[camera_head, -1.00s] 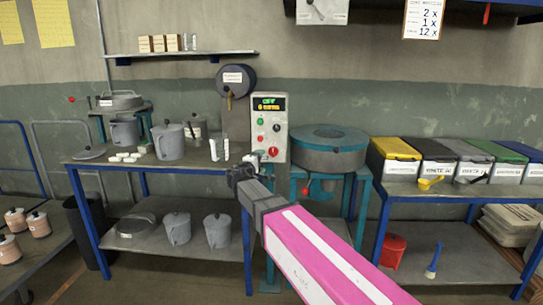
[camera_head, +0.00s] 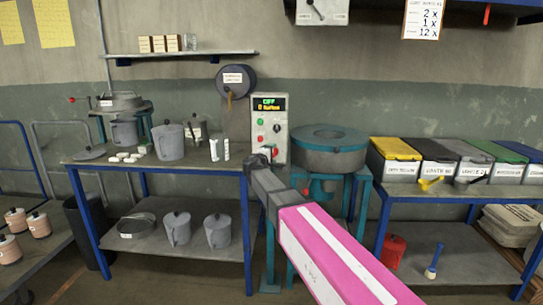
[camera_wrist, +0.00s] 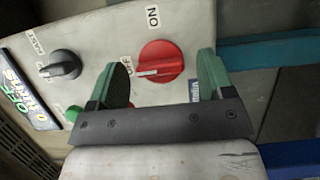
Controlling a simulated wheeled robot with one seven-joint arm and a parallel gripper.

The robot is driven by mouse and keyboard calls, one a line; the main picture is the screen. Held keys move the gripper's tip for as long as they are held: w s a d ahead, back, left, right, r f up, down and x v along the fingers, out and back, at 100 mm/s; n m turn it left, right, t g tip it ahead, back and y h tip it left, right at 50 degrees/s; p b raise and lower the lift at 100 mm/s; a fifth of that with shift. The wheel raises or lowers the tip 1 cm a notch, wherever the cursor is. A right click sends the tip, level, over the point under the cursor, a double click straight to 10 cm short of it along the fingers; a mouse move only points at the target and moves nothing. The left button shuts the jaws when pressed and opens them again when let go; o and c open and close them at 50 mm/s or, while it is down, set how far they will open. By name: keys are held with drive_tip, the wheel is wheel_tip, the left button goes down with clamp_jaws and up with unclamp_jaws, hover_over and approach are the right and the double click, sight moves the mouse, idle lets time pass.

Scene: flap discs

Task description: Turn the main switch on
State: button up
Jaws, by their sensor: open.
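The grey control box (camera_head: 281,109) stands on the bench, its display reading OFF in green. The main switch, a round red knob (camera_wrist: 170,57), sits on its face, with ON and OFF labels around it. The knob's white mark points toward the OFF label. My gripper (camera_wrist: 163,68) is open, with one green-padded finger on each side of the knob in the wrist view. I cannot tell whether the fingers touch it. In the head view my gripper (camera_head: 265,153) is at the box's lower front and partly hides the knob.
A black selector knob (camera_wrist: 62,64) and a green button (camera_wrist: 72,113) lie near the red knob on the same panel. A round teal-topped machine (camera_head: 328,138) stands right of the box. White tubes (camera_head: 214,150) and grey pots (camera_head: 168,142) stand on the bench to the left.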

drive_tip(key=c, duration=0.9)
drive_tip(key=shift+s+d+r+m+g+y, duration=0.1)
drive_tip(key=shift+m+g+y, duration=0.4)
drive_tip(key=shift+m+y, duration=1.2)
drive_tip(key=shift+w+d+r+m+g+y, duration=0.1)
drive_tip(key=shift+m+g+y, duration=0.5)
drive_tip(key=shift+m, duration=2.25)
drive_tip(key=shift+s+d+r+m+g+y, duration=0.1)
drive_tip(key=shift+m+g+y, duration=0.3)
drive_tip(key=shift+m+y, duration=1.35)
drive_tip(key=shift+m+h, duration=0.55)
drive_tip(key=shift+m, duration=0.05)
